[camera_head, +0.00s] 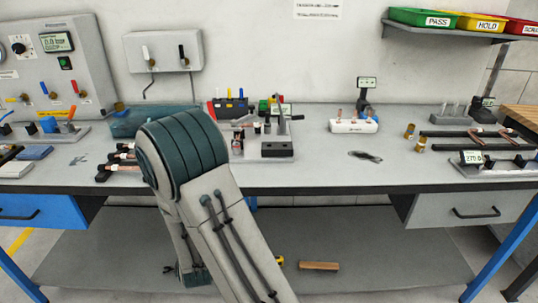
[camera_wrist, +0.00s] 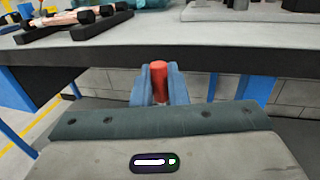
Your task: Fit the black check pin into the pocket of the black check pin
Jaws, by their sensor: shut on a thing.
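My gripper (camera_wrist: 159,78) shows in the wrist view, with its two blue fingers shut on a red, round-ended piece (camera_wrist: 159,72). The rest of this piece is hidden between the fingers. The gripper is in front of the bench edge, apart from the bench. In the head view my arm hides the gripper. I cannot pick out a black check pin for certain. A grey fixture (camera_head: 277,150) with upright posts stands at the middle of the bench; I cannot tell whether it has the pin's pocket.
A rack with coloured handles (camera_head: 229,108) stands behind the fixture. A white block (camera_head: 353,126) and brass fittings (camera_head: 421,144) are to the right. Copper tubes on black supports (camera_wrist: 72,20) lie at the left. The bench's dark front edge (camera_wrist: 215,54) is close ahead.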

